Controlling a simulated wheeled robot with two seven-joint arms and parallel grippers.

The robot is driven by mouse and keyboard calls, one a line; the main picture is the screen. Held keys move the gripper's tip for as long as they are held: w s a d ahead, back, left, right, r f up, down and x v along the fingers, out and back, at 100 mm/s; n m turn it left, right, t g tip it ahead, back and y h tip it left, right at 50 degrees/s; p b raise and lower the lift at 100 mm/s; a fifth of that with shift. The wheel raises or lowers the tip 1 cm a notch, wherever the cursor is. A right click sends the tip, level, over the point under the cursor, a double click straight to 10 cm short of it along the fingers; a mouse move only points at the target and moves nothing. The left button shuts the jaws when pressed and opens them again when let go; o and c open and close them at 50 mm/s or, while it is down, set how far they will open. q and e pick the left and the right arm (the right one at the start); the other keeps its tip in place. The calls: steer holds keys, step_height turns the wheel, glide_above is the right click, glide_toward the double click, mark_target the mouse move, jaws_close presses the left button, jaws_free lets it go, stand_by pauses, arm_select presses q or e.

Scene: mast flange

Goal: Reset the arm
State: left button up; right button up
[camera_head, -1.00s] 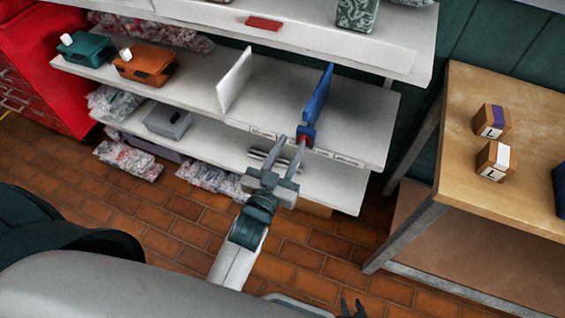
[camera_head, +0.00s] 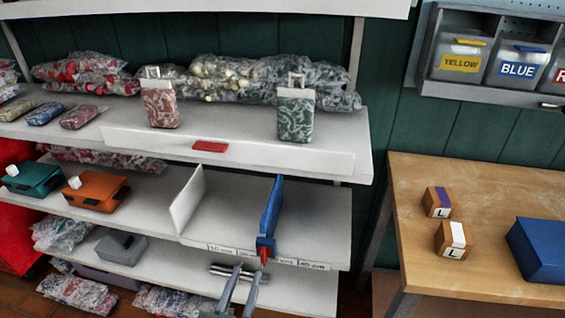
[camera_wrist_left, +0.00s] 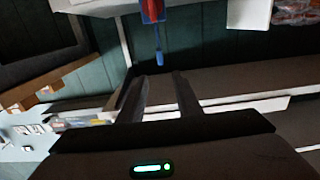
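My left gripper (camera_head: 240,290) shows at the bottom of the head view, in front of the lower shelf. Its two fingers are apart with nothing between them. In the left wrist view the same fingers (camera_wrist_left: 160,95) stand apart and empty. A blue upright divider (camera_head: 270,215) with a red tip (camera_head: 263,256) stands on the middle shelf just above and beyond the gripper, apart from it. The divider's blue and red end also shows in the left wrist view (camera_wrist_left: 152,12). My right gripper is not in view.
A white divider (camera_head: 187,201) stands left of the blue one. Teal (camera_head: 33,179) and orange (camera_head: 97,191) boxes sit further left. A wooden table (camera_head: 480,185) at right holds two L-marked blocks (camera_head: 453,240) and a blue box (camera_head: 540,250). Labelled bins (camera_head: 517,68) hang behind.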

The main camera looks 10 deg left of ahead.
arm_select(q)
steer(key=s+d+f+m+g+h, duration=0.1)
steer(key=d+f+g, duration=0.15)
steer(key=f, duration=0.95)
steer(key=s+d+f+g+h, duration=0.1)
steer(key=s+f+g, duration=0.15)
steer(key=f, duration=0.95)
steer(key=s+a+f+g, duration=0.1)
steer(key=s+f, duration=0.3)
steer(key=f, duration=0.4)
steer(key=s+a+f+g, duration=0.2)
steer(key=s+f, duration=0.3)
steer(key=f, duration=0.3)
steer(key=s+a+f+m+g, duration=0.1)
steer(key=s+f+g, duration=0.1)
steer(key=s+f, duration=0.3)
step_height(320, 180, down, 3)
steer(key=shift+s+a+f+g+y, duration=0.15)
steer(key=shift+s+a+g+y, duration=0.15)
steer(key=shift+a+g, duration=0.1)
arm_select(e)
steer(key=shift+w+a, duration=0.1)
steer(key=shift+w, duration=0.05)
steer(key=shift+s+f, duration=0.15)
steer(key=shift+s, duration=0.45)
